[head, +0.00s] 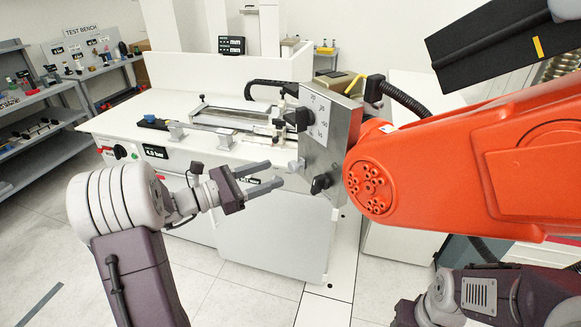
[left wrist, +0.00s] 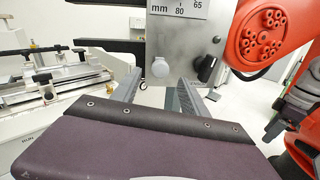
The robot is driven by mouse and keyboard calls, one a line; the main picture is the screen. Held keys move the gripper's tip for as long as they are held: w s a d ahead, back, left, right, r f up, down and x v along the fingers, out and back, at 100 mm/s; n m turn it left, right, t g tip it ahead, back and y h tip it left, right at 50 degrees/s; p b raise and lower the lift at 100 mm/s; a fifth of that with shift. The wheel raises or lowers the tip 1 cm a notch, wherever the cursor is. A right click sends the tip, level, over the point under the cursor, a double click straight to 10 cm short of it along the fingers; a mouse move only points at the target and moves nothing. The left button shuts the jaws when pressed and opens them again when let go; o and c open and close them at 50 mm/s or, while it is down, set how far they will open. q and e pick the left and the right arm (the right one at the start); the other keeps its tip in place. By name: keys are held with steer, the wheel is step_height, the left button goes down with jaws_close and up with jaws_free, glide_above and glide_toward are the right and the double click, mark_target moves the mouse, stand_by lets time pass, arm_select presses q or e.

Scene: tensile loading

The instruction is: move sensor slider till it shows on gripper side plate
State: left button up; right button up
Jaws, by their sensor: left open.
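The gripper side plate (head: 343,128) is an upright grey metal plate with a white mm scale label (head: 318,108). The label's lower part shows in the left wrist view (left wrist: 182,7), with "80" and "65" readable. Which part is the sensor slider is not certain. A black knob (head: 321,183) sits beside it, lower right. My left gripper (head: 276,173) is open and empty, its fingers pointing at the pale knob, seemingly just short of it. My right gripper's fingers are not visible.
A large orange robot arm (head: 480,170) stands close at the right of the plate. A white test bench (head: 200,146) with a metal rail fixture lies behind my left gripper. A black panel (head: 500,45) hangs at the upper right. Floor at the lower left is open.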

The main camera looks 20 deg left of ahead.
mark_target(290, 167)
arm_select(q)
steer(key=p+x, duration=0.1)
steer(key=x, duration=0.5)
steer(key=shift+w+d, duration=0.1)
steer(key=shift+d, duration=0.05)
jaws_close()
stand_by(1.1)
